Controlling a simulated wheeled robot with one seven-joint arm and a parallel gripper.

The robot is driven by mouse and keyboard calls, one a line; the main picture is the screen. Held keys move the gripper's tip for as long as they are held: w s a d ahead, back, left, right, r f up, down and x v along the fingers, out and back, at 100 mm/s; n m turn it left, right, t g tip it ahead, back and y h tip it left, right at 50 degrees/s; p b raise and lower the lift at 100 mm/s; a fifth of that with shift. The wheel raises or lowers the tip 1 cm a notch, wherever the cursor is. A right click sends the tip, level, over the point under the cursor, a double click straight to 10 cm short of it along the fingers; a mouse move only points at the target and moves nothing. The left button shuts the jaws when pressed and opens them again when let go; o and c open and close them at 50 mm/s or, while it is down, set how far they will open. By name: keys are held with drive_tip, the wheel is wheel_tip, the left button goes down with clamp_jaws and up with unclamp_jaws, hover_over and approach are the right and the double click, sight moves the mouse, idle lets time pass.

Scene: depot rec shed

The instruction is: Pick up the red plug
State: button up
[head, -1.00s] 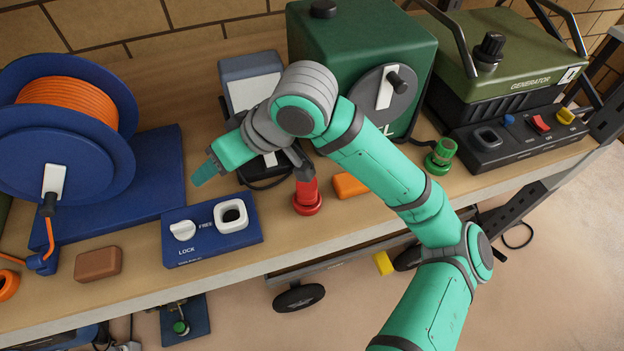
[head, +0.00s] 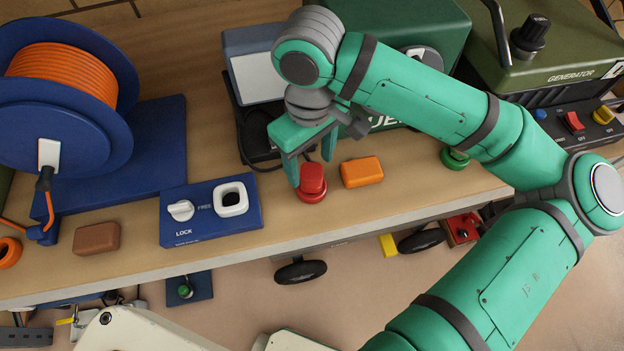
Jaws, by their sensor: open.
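The red plug (head: 312,180) stands upright on the wooden bench near its front edge, on a wider round red base. My gripper (head: 310,172) is open and points down over the bench at the plug. Its left finger shows beside the plug's left side, and its right finger shows behind and to the right of the plug's top. I cannot tell whether either finger touches the plug. The plug is seen from above and in front, and nothing hides its front.
An orange block (head: 362,172) lies just right of the plug. A blue switch panel (head: 180,228) sits to the left, with a brown block (head: 97,238) beyond it. A green plug (head: 455,158) stands further right. The blue cable reel (head: 50,140) fills the far left.

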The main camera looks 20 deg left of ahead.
sight(311, 172)
drive_tip(key=shift+w+f, duration=0.2)
drive_tip(key=shift+f, duration=2.8)
drive_tip(key=shift+s, duration=0.1)
drive_tip(key=c, duration=1.1)
